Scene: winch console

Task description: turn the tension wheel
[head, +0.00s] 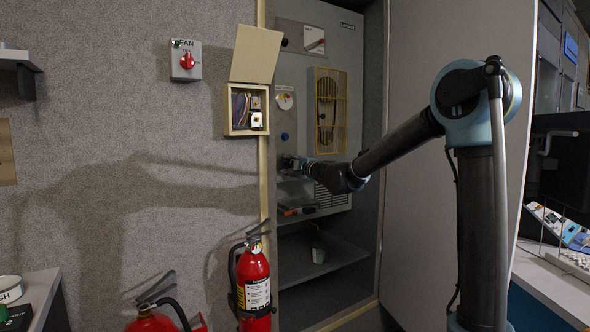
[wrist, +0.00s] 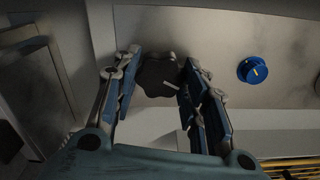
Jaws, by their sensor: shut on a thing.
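The tension wheel, as I take it, is a dark lobed handwheel (wrist: 158,76) on the grey panel in the wrist view. A short pale mark shows near its lower right. My gripper (wrist: 162,82) has one finger on each side of the wheel and is shut on it. In the head view my gripper (head: 291,164) reaches into the cabinet at the panel, below a small blue knob, and hides the wheel. The blue knob (wrist: 252,70) has a yellow pointer line and stands apart to the right of the fingers in the wrist view.
A yellow-framed grille (head: 330,110) is above my forearm. An open beige box (head: 247,112) and a fire extinguisher (head: 252,280) stand left of the cabinet opening. A cabinet shelf (head: 325,262) lies below the arm. A red fan switch (head: 187,61) is on the left wall.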

